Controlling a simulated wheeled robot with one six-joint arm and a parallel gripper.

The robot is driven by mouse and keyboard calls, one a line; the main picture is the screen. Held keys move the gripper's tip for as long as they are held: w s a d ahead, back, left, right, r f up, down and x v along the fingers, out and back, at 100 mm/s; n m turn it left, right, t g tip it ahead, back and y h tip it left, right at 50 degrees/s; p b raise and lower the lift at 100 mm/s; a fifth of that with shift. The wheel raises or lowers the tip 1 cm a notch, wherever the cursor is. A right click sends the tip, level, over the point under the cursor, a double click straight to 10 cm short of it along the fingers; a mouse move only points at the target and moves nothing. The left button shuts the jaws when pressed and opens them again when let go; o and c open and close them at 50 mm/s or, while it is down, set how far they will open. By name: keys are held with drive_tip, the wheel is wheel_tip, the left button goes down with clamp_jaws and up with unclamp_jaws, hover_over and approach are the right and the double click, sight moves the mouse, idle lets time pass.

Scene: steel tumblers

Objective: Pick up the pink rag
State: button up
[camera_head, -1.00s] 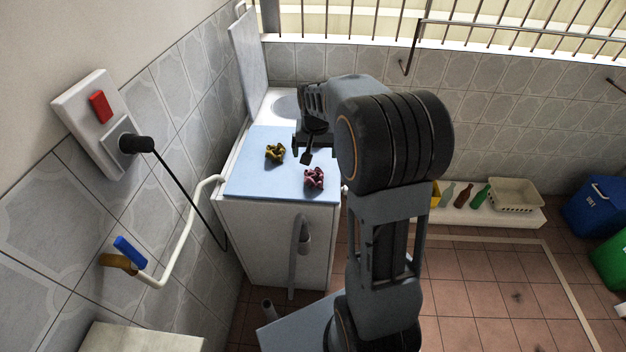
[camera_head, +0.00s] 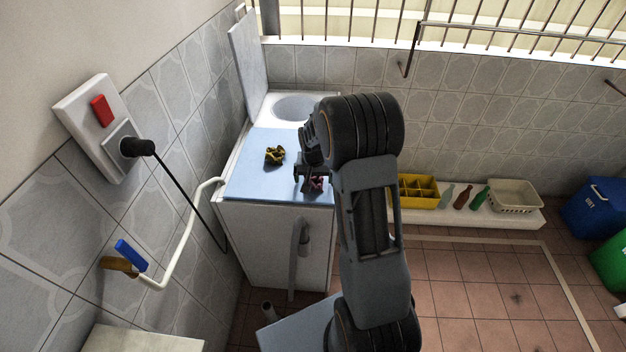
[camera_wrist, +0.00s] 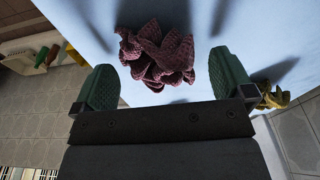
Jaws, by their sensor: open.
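The pink rag (camera_head: 317,184) lies crumpled on the light blue top (camera_head: 245,184) of the white washing machine, near its front right. In the wrist view the rag (camera_wrist: 157,55) sits ahead of and partly between my two green fingertips. My gripper (camera_head: 309,184) is open and right at the rag in the head view, hiding part of it. In the wrist view my gripper (camera_wrist: 163,85) has a finger on either side, with nothing held. I cannot tell whether the fingers touch the rag.
A yellow rag (camera_head: 275,155) lies on the same top, to the left and farther back; it also shows in the wrist view (camera_wrist: 273,97). An open lid (camera_head: 247,60) stands at the back left. A yellow crate (camera_head: 418,191), bottles and a white basket (camera_head: 514,196) are on a low ledge at right.

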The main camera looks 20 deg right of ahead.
drive_tip(key=shift+f, duration=0.5)
drive_tip(key=shift+c, duration=0.2)
drive_tip(key=c, duration=1)
drive_tip(key=shift+o, duration=0.2)
drive_tip(key=shift+r, duration=0.2)
